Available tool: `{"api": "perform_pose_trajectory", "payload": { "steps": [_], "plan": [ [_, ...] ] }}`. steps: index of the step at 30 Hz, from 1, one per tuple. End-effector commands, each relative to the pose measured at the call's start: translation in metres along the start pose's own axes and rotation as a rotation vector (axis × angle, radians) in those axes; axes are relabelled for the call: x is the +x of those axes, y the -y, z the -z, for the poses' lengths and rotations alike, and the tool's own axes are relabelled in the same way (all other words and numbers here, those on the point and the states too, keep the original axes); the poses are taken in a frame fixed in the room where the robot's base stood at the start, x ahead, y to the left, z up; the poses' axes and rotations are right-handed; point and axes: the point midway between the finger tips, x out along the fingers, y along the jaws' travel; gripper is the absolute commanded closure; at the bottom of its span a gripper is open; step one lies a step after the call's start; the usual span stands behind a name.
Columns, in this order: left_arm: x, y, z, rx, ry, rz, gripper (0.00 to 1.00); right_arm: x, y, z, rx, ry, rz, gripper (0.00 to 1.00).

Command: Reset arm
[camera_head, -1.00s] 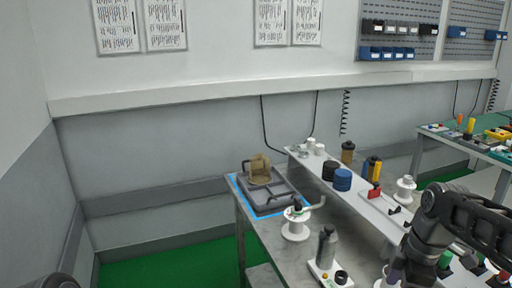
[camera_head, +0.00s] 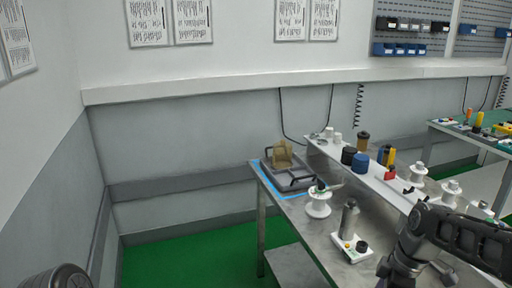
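My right arm (camera_head: 452,235) comes in from the right edge, over the near end of the steel bench (camera_head: 318,229). Its lower end (camera_head: 398,268) runs to the bottom of the picture, and the fingers cannot be made out. My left gripper is outside the picture.
On the bench are a grey tray (camera_head: 294,184) with a tan object (camera_head: 283,154), a white spool (camera_head: 318,206) and a grey cylinder on a white base (camera_head: 349,222). A raised white shelf (camera_head: 337,155) holds several jars. Green floor (camera_head: 190,250) lies open at left.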

Motion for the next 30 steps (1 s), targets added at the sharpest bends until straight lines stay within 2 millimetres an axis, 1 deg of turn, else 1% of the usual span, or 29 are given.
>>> {"api": "perform_pose_trajectory", "payload": {
  "steps": [1, 2, 5, 8, 11, 14, 15, 17, 18, 20, 21, 24, 25, 27, 30],
  "plan": [
    [0.000, 0.000, -0.001, -0.001, 0.001, 0.001, 0.22, 0.014, 0.001, 0.005, 0.018, -0.008, 0.009, 0.03],
    [0.000, 0.001, -0.001, -0.001, 0.001, 0.001, 0.22, 0.021, 0.001, 0.009, 0.033, -0.014, 0.011, 0.03],
    [0.000, 0.001, -0.001, -0.002, 0.001, 0.001, 0.22, 0.052, 0.003, 0.020, 0.092, -0.036, 0.023, 0.03],
    [0.000, 0.001, -0.001, -0.002, 0.001, 0.001, 0.22, 0.088, 0.010, 0.034, 0.165, -0.060, 0.039, 0.03],
    [0.000, 0.001, -0.001, -0.001, 0.001, 0.001, 0.22, 0.132, 0.023, 0.049, 0.264, -0.086, 0.064, 0.03],
    [0.000, 0.001, -0.001, -0.002, 0.001, 0.001, 0.22, 0.193, 0.052, 0.066, 0.412, -0.110, 0.106, 0.03],
    [0.000, 0.001, -0.001, -0.002, 0.001, 0.001, 0.22, 0.220, 0.070, 0.072, 0.492, -0.118, 0.126, 0.03],
    [0.000, 0.001, -0.001, -0.002, 0.001, 0.001, 0.22, 0.259, 0.101, 0.079, 0.621, -0.125, 0.153, 0.03],
    [0.000, 0.001, -0.001, -0.002, 0.001, 0.001, 0.22, 0.281, 0.122, 0.080, 0.710, -0.124, 0.169, 0.03],
    [0.000, 0.001, -0.001, -0.002, 0.001, 0.001, 0.22, 0.309, 0.155, 0.080, 0.836, -0.119, 0.187, 0.03],
    [0.000, 0.001, -0.001, -0.002, 0.001, 0.001, 0.22, 0.324, 0.175, 0.078, 0.914, -0.112, 0.195, 0.03],
    [0.000, 0.001, -0.001, -0.002, 0.001, 0.001, 0.22, 0.348, 0.215, 0.069, 1.075, -0.096, 0.202, 0.03],
    [-0.001, 0.001, -0.001, -0.002, 0.001, 0.001, 0.22, 0.352, 0.224, 0.066, 1.111, -0.092, 0.201, 0.03],
    [-0.001, 0.001, -0.001, -0.001, 0.001, 0.001, 0.22, 0.359, 0.238, 0.061, 1.173, -0.087, 0.198, 0.03],
    [0.000, 0.001, -0.001, -0.002, 0.001, 0.001, 0.22, 0.362, 0.246, 0.058, 1.214, -0.087, 0.193, 0.03]
  ]
}}
